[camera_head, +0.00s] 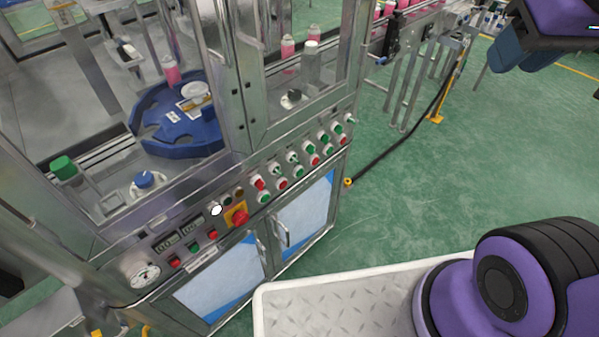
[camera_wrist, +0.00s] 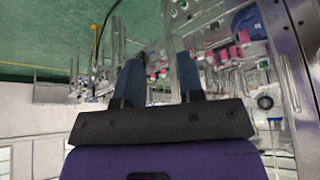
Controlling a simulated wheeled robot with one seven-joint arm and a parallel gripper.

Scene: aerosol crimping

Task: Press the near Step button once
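The machine's front control panel (camera_head: 225,215) runs diagonally through the camera_head view. It carries several red, green, white and dark buttons, such as a green button (camera_head: 194,246) and a red button (camera_head: 212,234) at its near end. No label is readable, so I cannot tell which is the near Step button. My gripper (camera_head: 520,60) is at the upper right, raised and well away from the panel. In the wrist view its two dark blue fingers (camera_wrist: 158,78) stand apart with nothing between them.
A red emergency stop (camera_head: 238,216) on a yellow plate sits mid-panel. Cabinet door handles (camera_head: 281,233) stick out below. Framed guards enclose a blue rotary table (camera_head: 150,118) and pink bottles (camera_head: 171,70). A black cable (camera_head: 400,148) crosses the open green floor to the right.

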